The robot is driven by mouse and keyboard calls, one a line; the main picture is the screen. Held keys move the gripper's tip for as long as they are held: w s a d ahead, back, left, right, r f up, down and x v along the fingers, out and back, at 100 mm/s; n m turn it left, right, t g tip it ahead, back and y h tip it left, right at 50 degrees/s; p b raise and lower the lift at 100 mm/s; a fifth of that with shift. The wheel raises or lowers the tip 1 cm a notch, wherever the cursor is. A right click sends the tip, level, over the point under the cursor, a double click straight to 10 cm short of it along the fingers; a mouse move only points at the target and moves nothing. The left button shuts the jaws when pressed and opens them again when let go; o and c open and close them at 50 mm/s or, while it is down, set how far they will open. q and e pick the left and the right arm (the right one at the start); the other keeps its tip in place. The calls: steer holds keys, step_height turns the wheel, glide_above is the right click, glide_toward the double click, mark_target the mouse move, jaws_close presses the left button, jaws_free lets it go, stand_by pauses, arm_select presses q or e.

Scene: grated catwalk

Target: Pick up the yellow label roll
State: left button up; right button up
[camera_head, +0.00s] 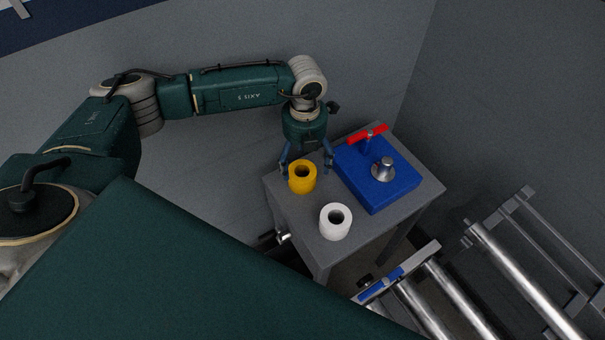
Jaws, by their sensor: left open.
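The yellow label roll (302,178) stands upright on the grey table (300,238), near its left corner. My left gripper (307,168) points down at the roll's far side. Its two blue-grey fingers are spread, one at the roll's left edge and one to its right. I cannot tell whether the fingers touch the roll or how far down they reach. My right gripper is not in view.
A white roll (335,222) stands just in front of the yellow one. A blue block (379,194) with a metal knob and a red-handled part (367,134) fills the table's right side. Metal rollers (505,262) lie at the lower right. Grey walls close off the back.

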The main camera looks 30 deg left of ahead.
mark_target(302, 176)
arm_select(q)
steer(key=shift+f, duration=0.65)
steer(key=f, duration=0.1)
steer(key=f+p, duration=0.1)
steer(key=f, duration=0.1)
steer(key=f+p, duration=0.1)
steer(key=shift+s+a+f, duration=0.15)
steer(key=shift+s+f, duration=0.05)
steer(key=shift+s, duration=0.2)
steer(key=shift+f, duration=0.3)
steer(key=shift+c, duration=1)
steer(key=c, duration=1.2)
steer(key=shift+o, duration=0.2)
steer(key=shift+r, duration=0.1)
